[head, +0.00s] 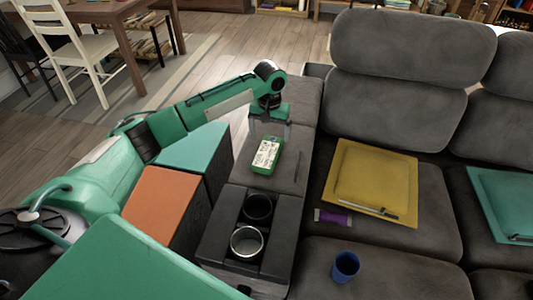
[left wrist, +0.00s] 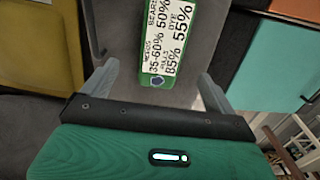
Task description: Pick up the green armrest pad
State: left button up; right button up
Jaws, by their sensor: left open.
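The green armrest pad (head: 266,155) is a small green slab with a white printed label. It lies on the grey sofa armrest (head: 240,175). In the left wrist view the pad (left wrist: 165,45) shows its label and green edges beyond the fingertips. My left gripper (head: 269,130) is open just over the far end of the pad. In the left wrist view its two fingers (left wrist: 157,85) stand apart on either side of the pad's near end, with gaps at both sides. I cannot tell its exact height above the pad. My right gripper is not in view.
Cup holders (head: 222,222) sit nearer on the armrest, one with a metal rim. Orange (head: 160,200) and teal (head: 190,148) blocks stand left of it. A yellow cushion (head: 365,175), a purple item (head: 333,217) and a blue cup (head: 345,266) are on the seats.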

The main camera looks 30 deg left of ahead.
aim_at(268, 151)
pick_arm(q)
jog(key=f, duration=0.3)
jog(key=shift+a, duration=0.2)
notch_tip(268, 151, down, 4)
jog(key=shift+s+f+b, duration=0.15)
jog(key=shift+f+b, duration=0.1)
jog(key=shift+b, duration=0.25)
jog(key=shift+f, duration=0.45)
jog(key=c, duration=1.1)
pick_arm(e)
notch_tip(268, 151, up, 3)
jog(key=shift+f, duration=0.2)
